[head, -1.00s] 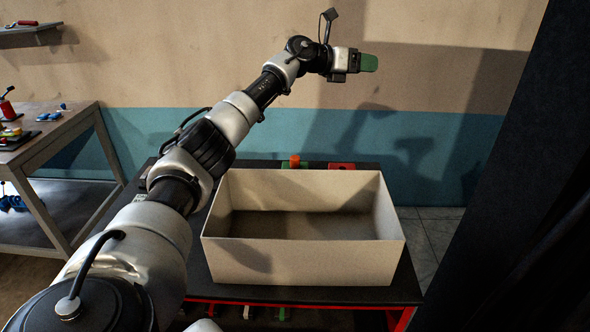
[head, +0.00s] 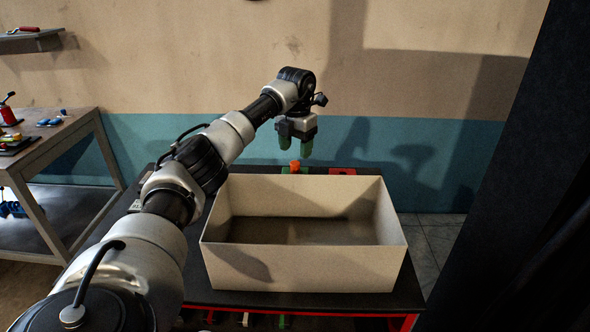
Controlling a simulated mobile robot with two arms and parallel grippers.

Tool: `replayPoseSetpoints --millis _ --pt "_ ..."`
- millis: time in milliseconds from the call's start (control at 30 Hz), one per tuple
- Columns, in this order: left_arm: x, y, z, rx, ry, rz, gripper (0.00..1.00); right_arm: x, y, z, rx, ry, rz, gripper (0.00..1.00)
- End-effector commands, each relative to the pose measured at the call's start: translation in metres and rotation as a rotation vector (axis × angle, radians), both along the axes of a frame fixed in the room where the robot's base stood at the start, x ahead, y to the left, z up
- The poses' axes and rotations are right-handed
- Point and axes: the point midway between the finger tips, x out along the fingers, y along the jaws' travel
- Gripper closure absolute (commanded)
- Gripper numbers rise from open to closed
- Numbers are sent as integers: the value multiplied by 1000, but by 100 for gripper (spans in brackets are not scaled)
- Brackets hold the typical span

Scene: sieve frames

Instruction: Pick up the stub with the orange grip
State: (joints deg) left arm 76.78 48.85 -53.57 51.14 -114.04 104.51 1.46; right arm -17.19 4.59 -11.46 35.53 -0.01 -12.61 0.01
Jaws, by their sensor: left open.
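The stub with the orange grip (head: 295,165) stands upright behind the white box, on a green base (head: 287,171) near the far edge of the dark table. Its lower part is hidden by the box. My left gripper (head: 295,146) points down with its green fingertips just above the orange grip, apart from each other and empty. From this angle I cannot tell whether the fingertips are directly over the grip or a little to one side. My right gripper is not in view.
A large open, empty white box (head: 300,268) fills most of the dark table (head: 190,262). A red block (head: 342,171) sits behind it, right of the green base. A workbench (head: 60,140) with several small items stands at the left. A dark panel blocks the right.

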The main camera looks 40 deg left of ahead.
Motion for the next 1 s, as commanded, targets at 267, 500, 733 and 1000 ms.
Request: replayPoseSetpoints --millis 267,500,733,1000 --pt "-1 1 -22 -1 3 -1 42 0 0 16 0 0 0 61" --pt "0 2 -55 -1 0 -2 42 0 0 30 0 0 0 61" --pt "0 3 -61 -1 -3 -2 42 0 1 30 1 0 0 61" --pt "0 3 -61 -1 -3 -2 74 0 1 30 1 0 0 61"
